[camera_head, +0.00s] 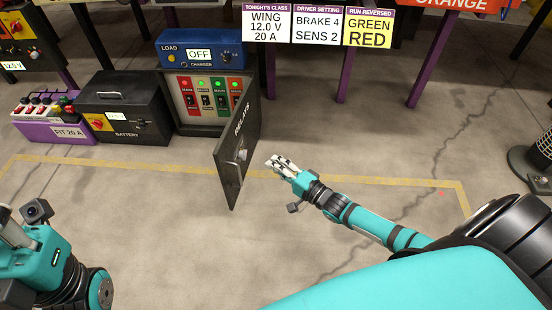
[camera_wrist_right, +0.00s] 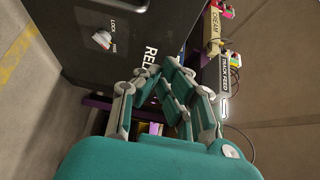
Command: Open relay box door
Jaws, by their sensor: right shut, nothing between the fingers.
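The relay box (camera_head: 178,122) is a dark box with a row of coloured switch panels inside, each with a small light. Its black door (camera_head: 233,165), lettered RELAYS, is swung out toward me, and the inside shows. The door's knob (camera_head: 241,155) also shows in the right wrist view (camera_wrist_right: 103,40) between LOCK and FREE labels. My right gripper (camera_head: 273,162) is shut and empty, just right of the door's outer face; I cannot tell whether it touches. My left gripper (camera_head: 10,226) is at the lower left, far from the door, its fingers partly cut off.
Sign cards (camera_head: 318,24) hang above. Yellow tape (camera_head: 130,169) crosses the open floor.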

